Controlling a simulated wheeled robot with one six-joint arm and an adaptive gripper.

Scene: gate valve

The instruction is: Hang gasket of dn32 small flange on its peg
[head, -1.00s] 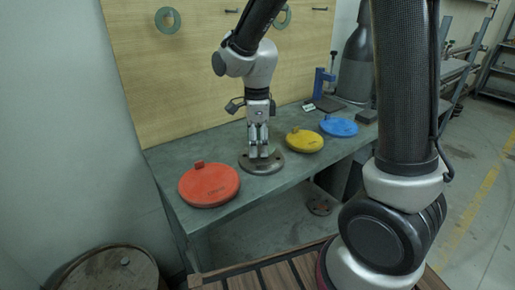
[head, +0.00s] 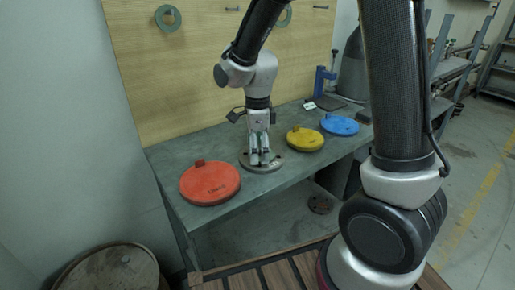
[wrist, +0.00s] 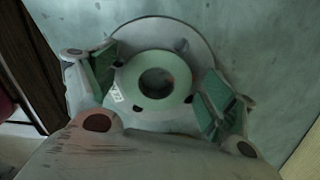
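A pale green ring gasket (wrist: 158,58) lies flat on a round grey flange (wrist: 165,28), which sits on the bench. A small white label shows at the gasket's left edge. In the head view the flange (head: 277,164) is under my gripper (head: 260,157), and the gasket is hard to make out there. My gripper (wrist: 160,84) is open in the wrist view, with its green-padded fingers on either side of the gasket and gaps left. On the wooden board are two bare pegs, one at the middle (head: 232,9) and one at the right (head: 320,7).
Green gaskets hang on the board at the left (head: 167,18) and behind my arm (head: 286,18). A red disc (head: 210,184), yellow disc (head: 305,139) and blue disc (head: 339,125) lie on the bench (head: 205,150). A blue stand (head: 322,82) is at the back.

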